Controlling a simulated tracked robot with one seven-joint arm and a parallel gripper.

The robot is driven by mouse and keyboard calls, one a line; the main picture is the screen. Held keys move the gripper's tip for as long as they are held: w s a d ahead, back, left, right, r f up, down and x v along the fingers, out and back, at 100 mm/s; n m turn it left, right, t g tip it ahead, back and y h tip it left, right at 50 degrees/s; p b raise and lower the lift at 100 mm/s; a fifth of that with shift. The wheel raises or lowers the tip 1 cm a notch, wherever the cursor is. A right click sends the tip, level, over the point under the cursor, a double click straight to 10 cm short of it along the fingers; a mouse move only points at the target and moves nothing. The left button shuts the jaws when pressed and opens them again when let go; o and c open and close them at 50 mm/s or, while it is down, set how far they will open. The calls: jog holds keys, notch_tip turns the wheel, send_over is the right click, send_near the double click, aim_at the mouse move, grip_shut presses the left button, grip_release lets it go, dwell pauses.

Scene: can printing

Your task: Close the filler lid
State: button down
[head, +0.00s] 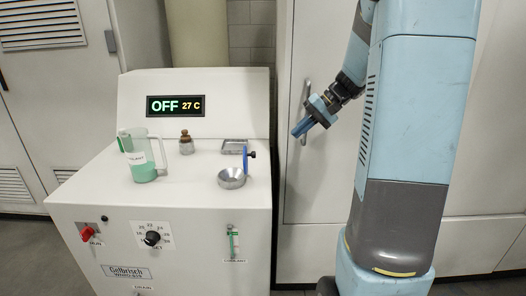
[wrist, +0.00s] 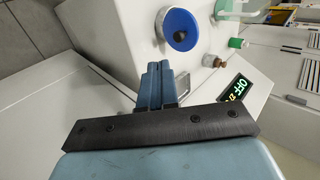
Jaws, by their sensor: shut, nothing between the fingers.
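The filler lid (head: 248,161) stands upright and open at the right side of the metal filler bowl (head: 231,179), seen edge-on in the head view. In the wrist view the lid (wrist: 177,20) shows its round blue face with a black knob in the middle. My gripper (head: 298,130) is shut and empty, in the air to the right of the machine and apart from the lid. In the wrist view its blue fingers (wrist: 160,68) lie together, just below the lid in the picture.
On the white machine top stand a jug of green coolant (head: 143,160), a small metal pot with a brown top (head: 186,143) and a shallow tray (head: 233,146). The display (head: 177,105) reads OFF 27 C. A cabinet with a handle (head: 305,112) stands behind my gripper.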

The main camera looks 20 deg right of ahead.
jog(key=w+a+r+x, duration=0.1)
jog(key=x, duration=1.2)
jog(key=shift+w+r, duration=0.2)
jog(key=shift+r, duration=0.1)
